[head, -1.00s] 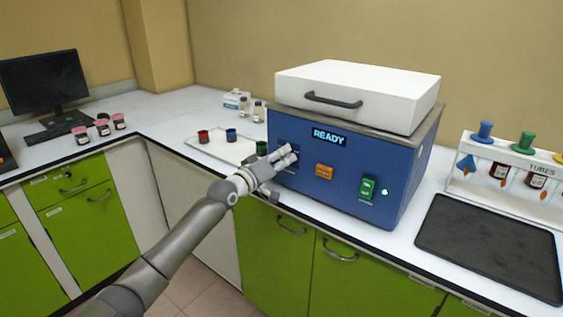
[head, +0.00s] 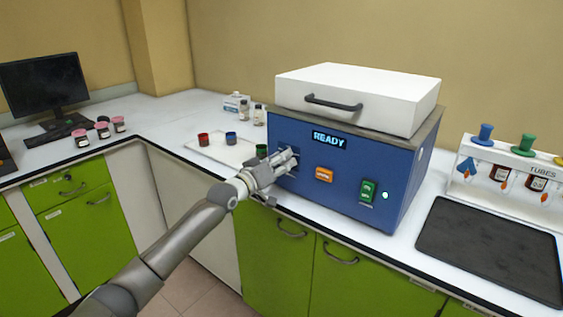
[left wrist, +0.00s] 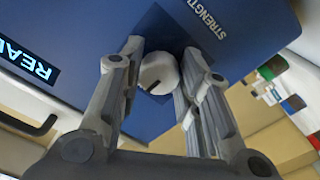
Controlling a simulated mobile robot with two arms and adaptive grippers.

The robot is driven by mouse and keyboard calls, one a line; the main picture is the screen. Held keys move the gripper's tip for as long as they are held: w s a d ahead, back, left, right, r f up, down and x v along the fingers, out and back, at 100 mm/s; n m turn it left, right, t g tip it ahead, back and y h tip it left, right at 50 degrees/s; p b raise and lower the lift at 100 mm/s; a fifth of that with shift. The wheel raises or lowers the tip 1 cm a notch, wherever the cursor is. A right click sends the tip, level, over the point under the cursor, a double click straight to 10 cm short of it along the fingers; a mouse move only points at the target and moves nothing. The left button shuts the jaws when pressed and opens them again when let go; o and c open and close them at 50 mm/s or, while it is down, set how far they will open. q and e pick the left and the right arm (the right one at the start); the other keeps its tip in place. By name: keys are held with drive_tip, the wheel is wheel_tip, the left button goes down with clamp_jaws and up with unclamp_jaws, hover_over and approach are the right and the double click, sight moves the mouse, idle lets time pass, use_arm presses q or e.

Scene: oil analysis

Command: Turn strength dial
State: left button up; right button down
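The strength dial (left wrist: 158,73) is a round, pale knob with a dark mark on its face, on a dark patch of the blue front panel. Part of the label "STRENGTH" shows beside it in the left wrist view. My left gripper (left wrist: 163,62) has one finger on each side of the dial, closed close against its edges. In the head view, the left gripper (head: 287,162) is at the left part of the blue machine's (head: 345,190) front and hides the dial. My right gripper is not in view.
The machine's display (head: 330,139) reads "READY". An orange button (head: 323,174) and a green switch (head: 367,191) sit to the right of the gripper. A white tray (head: 225,152) with small colored cups stands left of the machine. A dark mat (head: 490,250) lies at right.

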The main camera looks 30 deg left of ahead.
use_arm(q)
drive_tip(key=o, duration=0.3)
drive_tip(key=shift+s, duration=0.1)
drive_tip(key=shift+s+a, duration=0.15)
drive_tip(key=shift+s, duration=1.8)
drive_tip(key=shift+s+a, duration=0.2)
drive_tip(key=shift+s, duration=1.8)
drive_tip(key=shift+s+a, duration=0.15)
drive_tip(key=shift+s, duration=1.8)
